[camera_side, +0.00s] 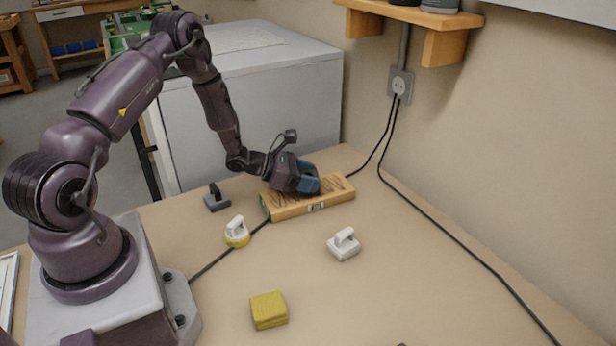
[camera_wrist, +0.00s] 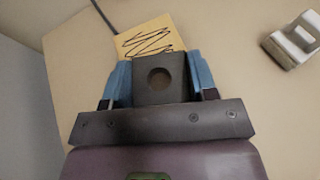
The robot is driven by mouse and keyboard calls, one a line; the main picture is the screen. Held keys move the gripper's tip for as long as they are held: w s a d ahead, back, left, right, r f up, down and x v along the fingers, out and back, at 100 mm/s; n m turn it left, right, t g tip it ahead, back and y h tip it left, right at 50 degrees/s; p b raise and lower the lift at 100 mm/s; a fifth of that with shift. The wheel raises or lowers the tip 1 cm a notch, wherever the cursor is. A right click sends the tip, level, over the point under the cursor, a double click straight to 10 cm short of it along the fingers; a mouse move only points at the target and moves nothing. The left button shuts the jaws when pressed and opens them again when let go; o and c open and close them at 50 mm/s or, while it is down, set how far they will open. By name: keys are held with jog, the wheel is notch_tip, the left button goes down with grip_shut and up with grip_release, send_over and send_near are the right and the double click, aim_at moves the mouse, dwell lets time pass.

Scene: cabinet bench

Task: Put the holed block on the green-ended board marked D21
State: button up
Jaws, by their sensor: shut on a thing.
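The holed block (camera_wrist: 143,72) is dark grey with a round hole in its face. In the wrist view it sits between the two blue fingers of my gripper (camera_wrist: 158,66), which is shut on it. In the side view my gripper (camera_side: 310,183) is low over the middle of a wooden board (camera_side: 326,203), and the fingers hide the block. The board has a green left end, black scribbles on top and a small label on its front too small to read. Its scribbled top (camera_wrist: 150,38) shows beyond the block in the wrist view. I cannot tell whether the block touches the board.
A dark grey handled piece (camera_side: 216,198) stands left of the board. A white handled piece with a yellow base (camera_side: 237,232) and a white one (camera_side: 343,244) stand in front. A yellow block (camera_side: 268,310) lies nearer. A black cable crosses the bench by the board. The right front is mostly clear.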

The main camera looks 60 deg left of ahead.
jog(key=o, duration=0.9)
jog(key=shift+f, duration=0.1)
